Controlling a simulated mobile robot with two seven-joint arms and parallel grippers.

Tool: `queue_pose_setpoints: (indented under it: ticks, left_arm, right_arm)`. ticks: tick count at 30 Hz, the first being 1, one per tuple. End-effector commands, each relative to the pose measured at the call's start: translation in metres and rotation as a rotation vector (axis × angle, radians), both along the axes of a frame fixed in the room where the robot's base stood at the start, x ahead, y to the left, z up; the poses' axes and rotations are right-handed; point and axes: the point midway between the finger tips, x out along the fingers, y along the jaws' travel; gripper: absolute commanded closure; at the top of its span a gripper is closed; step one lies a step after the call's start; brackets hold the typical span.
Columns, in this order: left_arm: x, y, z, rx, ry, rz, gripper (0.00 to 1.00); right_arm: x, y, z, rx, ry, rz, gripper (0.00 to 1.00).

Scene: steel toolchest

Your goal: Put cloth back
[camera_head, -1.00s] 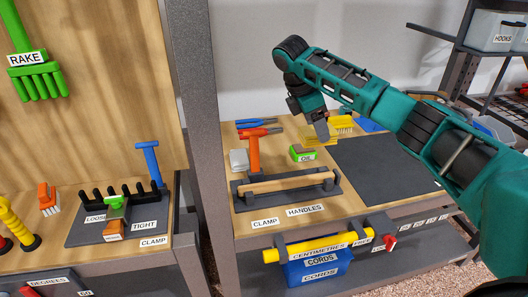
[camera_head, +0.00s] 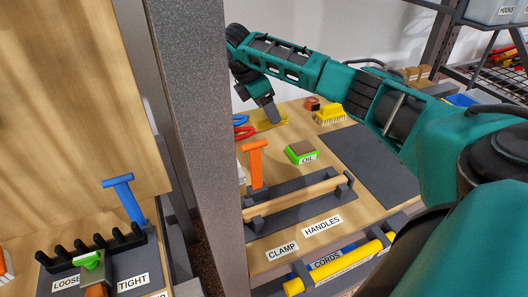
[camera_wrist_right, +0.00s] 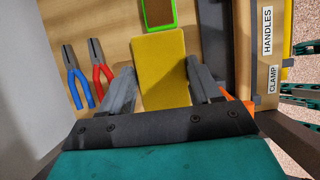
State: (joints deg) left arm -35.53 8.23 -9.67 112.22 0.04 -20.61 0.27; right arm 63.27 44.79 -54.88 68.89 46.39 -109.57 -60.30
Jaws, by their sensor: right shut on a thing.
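The cloth is a flat yellow rectangle (camera_wrist_right: 160,68) between the fingers of my right gripper in the right wrist view. In the head view its yellow edge (camera_head: 268,120) shows under the fingers, over the back left of the wooden bench. My right gripper (camera_head: 270,112) is shut on it, fingers pointing down. I cannot tell whether the cloth touches the bench top. My left gripper is not in view.
Blue pliers (camera_wrist_right: 76,80) and red pliers (camera_wrist_right: 102,74) lie left of the cloth. A green OIL block (camera_head: 301,151), yellow brush (camera_head: 330,115), orange tool (camera_head: 254,163) and wooden-handled clamp (camera_head: 295,193) are near. The dark mat (camera_head: 368,165) is bare. A grey post (camera_head: 195,100) stands left.

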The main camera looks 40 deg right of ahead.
Motion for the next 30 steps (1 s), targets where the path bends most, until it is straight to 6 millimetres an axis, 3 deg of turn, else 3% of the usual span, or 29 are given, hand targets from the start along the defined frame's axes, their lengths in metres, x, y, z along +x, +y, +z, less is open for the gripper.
queue_pose_setpoints:
  ticks: [1, 10, 20, 26, 30]
  left_arm:
    - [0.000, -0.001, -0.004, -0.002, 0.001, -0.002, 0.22]
    - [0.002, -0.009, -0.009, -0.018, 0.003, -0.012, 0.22]
    - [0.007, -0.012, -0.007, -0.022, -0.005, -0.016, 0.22]
    - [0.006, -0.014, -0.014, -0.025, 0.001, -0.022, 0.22]
    - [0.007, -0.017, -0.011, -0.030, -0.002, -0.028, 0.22]
  right_arm:
    - [-0.001, 0.000, -0.019, 0.000, 0.006, 0.000, 0.66]
    - [-0.001, 0.000, -0.094, 0.000, 0.002, 0.000, 0.66]
    - [0.000, 0.000, -0.123, 0.000, 0.000, 0.001, 0.66]
    - [0.000, 0.001, -0.154, 0.000, 0.001, 0.001, 0.66]
    - [0.000, 0.000, -0.157, 0.001, -0.001, 0.000, 0.66]
